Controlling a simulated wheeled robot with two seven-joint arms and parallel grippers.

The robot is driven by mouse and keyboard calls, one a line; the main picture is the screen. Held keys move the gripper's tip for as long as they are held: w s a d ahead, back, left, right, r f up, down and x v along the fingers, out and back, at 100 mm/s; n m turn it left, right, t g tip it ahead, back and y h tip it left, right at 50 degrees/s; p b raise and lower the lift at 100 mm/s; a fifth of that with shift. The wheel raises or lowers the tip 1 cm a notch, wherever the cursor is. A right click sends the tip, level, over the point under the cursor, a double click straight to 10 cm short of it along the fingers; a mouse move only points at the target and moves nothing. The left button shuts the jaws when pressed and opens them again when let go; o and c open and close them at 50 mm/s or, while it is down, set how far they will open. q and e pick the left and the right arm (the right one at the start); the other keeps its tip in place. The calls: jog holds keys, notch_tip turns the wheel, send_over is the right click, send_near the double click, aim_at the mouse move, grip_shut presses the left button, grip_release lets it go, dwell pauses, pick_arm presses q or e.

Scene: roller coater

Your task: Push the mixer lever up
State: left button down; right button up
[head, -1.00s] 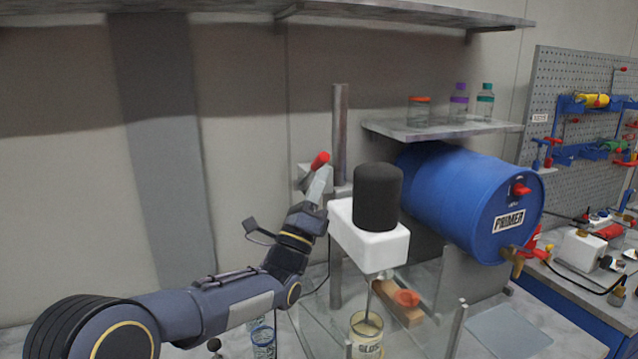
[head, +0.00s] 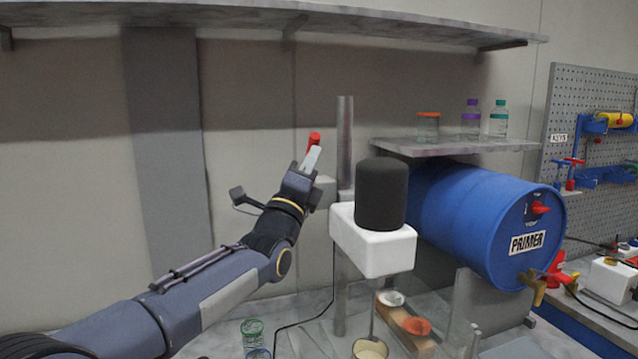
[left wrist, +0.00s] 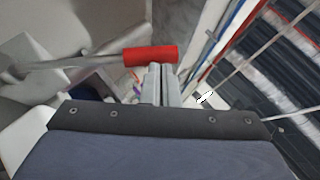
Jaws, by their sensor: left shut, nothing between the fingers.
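The mixer has a white housing (head: 360,247) with a black cylinder (head: 381,195) on top, beside a grey post (head: 345,140). The mixer lever's red grip (head: 314,138) points up, left of the post. My left gripper (head: 312,157) is shut and empty, with its fingertips right at the underside of the red grip; I cannot tell for certain whether they touch. In the left wrist view the red grip (left wrist: 151,56) lies across the shut fingertips (left wrist: 162,70), with its pale rod running left. The lever's pivot is partly hidden by my gripper. My right gripper is out of view.
A blue primer drum (head: 470,215) lies right of the mixer, under a small shelf (head: 450,147) with jars. A long shelf (head: 400,25) runs above. A cup (head: 370,349) stands below the mixer, and a glass (head: 252,332) stands to the left. The wall space left of the lever is clear.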

aim_at(309, 145)
pick_arm(q)
jog(key=shift+w+a+r, duration=0.15)
jog(key=shift+w+r, duration=0.4)
jog(key=shift+w, duration=0.05)
jog(key=shift+w+a+r, duration=0.15)
jog(key=shift+w+r, duration=0.4)
jog(key=shift+w, duration=0.05)
jog(key=shift+w+a+r, duration=0.25)
jog(key=shift+w+r, duration=0.25)
jog(key=shift+w, duration=0.2)
